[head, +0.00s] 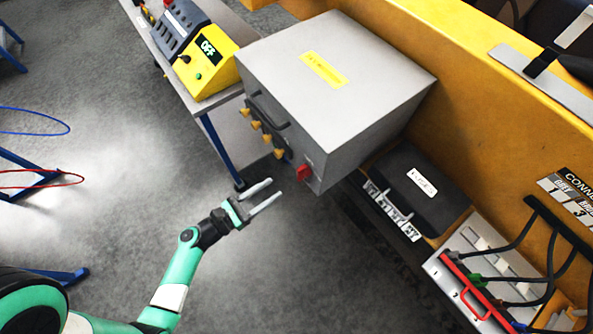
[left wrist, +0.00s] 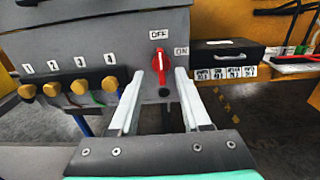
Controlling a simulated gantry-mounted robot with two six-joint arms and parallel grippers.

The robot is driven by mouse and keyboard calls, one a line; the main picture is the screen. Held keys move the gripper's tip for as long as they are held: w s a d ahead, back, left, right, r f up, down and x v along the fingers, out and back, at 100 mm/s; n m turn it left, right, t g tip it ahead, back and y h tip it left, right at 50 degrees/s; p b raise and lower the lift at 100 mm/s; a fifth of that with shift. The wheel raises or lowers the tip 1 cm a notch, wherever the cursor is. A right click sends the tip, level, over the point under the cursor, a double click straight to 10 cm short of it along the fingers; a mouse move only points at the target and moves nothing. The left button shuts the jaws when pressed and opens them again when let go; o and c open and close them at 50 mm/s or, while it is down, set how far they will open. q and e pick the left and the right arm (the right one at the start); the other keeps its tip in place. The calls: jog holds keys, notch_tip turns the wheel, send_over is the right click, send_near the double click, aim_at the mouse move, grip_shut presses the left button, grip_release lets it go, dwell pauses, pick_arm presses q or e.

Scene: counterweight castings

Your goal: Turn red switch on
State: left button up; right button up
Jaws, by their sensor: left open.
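The red switch (head: 303,172) is on the front of a grey metal box (head: 330,90), near its lower right corner. In the left wrist view the red switch (left wrist: 159,66) stands upright, its tip toward the OFF label (left wrist: 159,34); the ON label (left wrist: 181,51) is to its right. My left gripper (head: 266,197) is open and empty, in front of the box just left of and below the switch. In the left wrist view its fingers (left wrist: 160,100) point at the panel, with the switch between and beyond their tips. I cannot tell whether they touch it.
Several yellow knobs (head: 256,125) sit left of the switch, under a handle. A yellow device reading OFF (head: 208,48) stands on a table at the back left. A black case (head: 415,185) and a cable panel (head: 470,285) are to the right. The grey floor is open.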

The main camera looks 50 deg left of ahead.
aim_at(297, 172)
pick_arm(q)
jog(key=w, duration=0.9)
jog(key=shift+w+d+b, duration=0.35)
jog(key=shift+d, duration=0.05)
grip_shut()
